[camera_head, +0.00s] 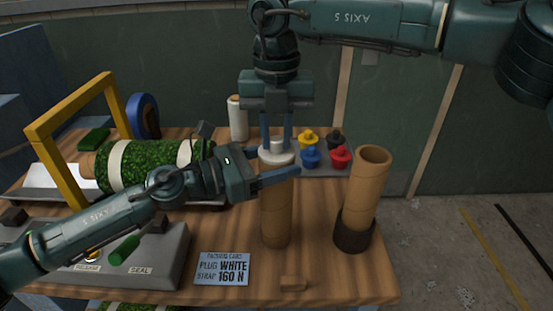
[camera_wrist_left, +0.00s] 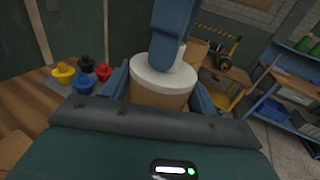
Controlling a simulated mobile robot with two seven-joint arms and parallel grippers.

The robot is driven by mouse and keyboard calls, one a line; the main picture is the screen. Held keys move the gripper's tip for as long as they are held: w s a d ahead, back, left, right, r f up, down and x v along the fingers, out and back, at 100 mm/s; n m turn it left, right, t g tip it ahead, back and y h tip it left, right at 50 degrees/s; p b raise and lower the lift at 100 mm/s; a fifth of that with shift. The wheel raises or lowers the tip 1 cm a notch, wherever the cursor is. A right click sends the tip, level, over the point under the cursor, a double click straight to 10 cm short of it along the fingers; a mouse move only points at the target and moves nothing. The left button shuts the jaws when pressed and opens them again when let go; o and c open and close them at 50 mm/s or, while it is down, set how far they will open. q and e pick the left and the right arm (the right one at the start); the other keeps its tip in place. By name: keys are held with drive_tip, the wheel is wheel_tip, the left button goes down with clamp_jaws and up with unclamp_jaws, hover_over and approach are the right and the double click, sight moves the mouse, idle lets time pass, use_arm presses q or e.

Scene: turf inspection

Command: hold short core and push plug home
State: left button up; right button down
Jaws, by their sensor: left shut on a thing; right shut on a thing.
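The short core (camera_head: 276,215), a tan cardboard tube, stands upright near the table's front. My left gripper (camera_head: 281,174) is shut around its upper part; the core also shows between the fingers in the left wrist view (camera_wrist_left: 158,96). A white plug (camera_head: 267,157) sits on the core's top end, its flange showing as a white disc in the left wrist view (camera_wrist_left: 150,82). How deep it sits inside is hidden. My right gripper (camera_head: 277,147) points straight down from above, shut on the plug's knob.
A taller core (camera_head: 367,190) leans slightly in a dark holder (camera_head: 353,232) to the right. Yellow, black, blue and red plugs (camera_head: 341,157) sit on a grey tray behind. A turf roll (camera_head: 150,165) lies left under a yellow frame (camera_head: 72,110). A card (camera_head: 222,269) reads plug white, strap 160 N.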

use_arm(q)
drive_tip(key=shift+r, duration=0.1)
use_arm(e)
drive_tip(key=shift+f, duration=0.15)
drive_tip(key=c, duration=1.2)
unclamp_jaws()
drive_tip(key=shift+o, duration=0.2)
wheel_tip(320, 180, up, 12)
use_arm(q)
drive_tip(key=o, duration=1.2)
